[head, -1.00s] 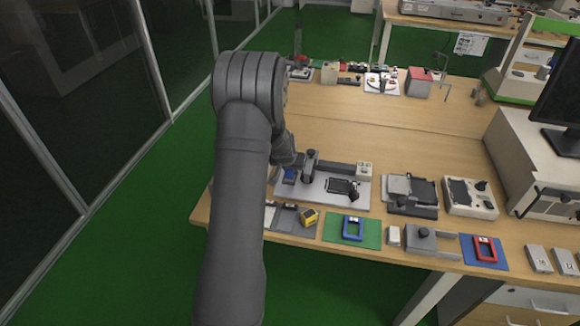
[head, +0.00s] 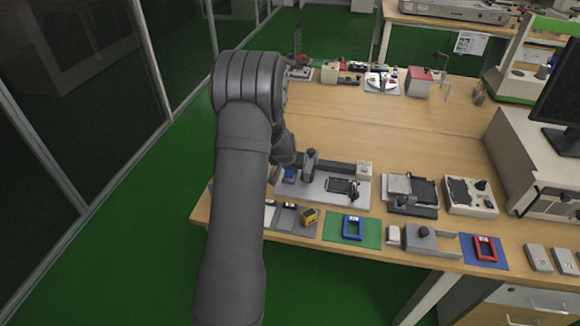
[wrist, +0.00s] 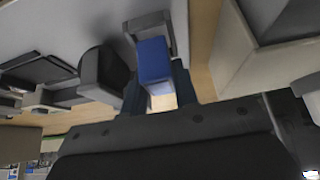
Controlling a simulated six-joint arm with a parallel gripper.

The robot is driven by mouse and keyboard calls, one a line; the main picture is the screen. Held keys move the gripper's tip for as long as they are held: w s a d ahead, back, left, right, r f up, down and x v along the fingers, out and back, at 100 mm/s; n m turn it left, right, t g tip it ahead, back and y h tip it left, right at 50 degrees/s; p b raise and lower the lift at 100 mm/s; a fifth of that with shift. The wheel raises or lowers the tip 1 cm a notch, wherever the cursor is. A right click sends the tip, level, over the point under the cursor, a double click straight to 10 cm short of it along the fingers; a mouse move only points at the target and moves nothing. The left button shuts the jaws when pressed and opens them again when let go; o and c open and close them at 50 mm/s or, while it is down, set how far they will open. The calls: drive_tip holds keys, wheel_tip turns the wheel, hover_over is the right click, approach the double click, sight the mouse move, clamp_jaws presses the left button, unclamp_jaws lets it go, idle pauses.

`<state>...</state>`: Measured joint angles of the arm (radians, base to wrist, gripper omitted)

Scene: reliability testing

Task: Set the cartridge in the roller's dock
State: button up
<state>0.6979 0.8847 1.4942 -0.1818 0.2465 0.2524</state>
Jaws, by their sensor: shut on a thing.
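The blue block (wrist: 154,60), which I take to be the cartridge, is between the fingers of my gripper (wrist: 157,82) in the wrist view. The gripper is shut on it. The block's far end meets a grey U-shaped holder (wrist: 152,22), apparently the dock; I cannot tell how deep it sits. In the head view the blue block (head: 289,174) shows at the left end of the light grey base plate (head: 320,198), left of a dark upright roller part (head: 310,164). My wrist hides most of the gripper there.
A dark rounded part (wrist: 103,70) stands close to the left finger in the wrist view. A yellow block (head: 310,216) and a blue frame on a green mat (head: 370,234) lie in front. The wooden table (head: 390,130) is clear behind the plate.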

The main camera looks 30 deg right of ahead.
drive_tip(key=shift+f, duration=0.7)
drive_tip(key=o, duration=1.1)
drive_tip(key=shift+c, duration=0.2)
drive_tip(key=shift+r, duration=3)
drive_tip(key=shift+f, duration=0.1)
drive_tip(key=shift+f, duration=2.9)
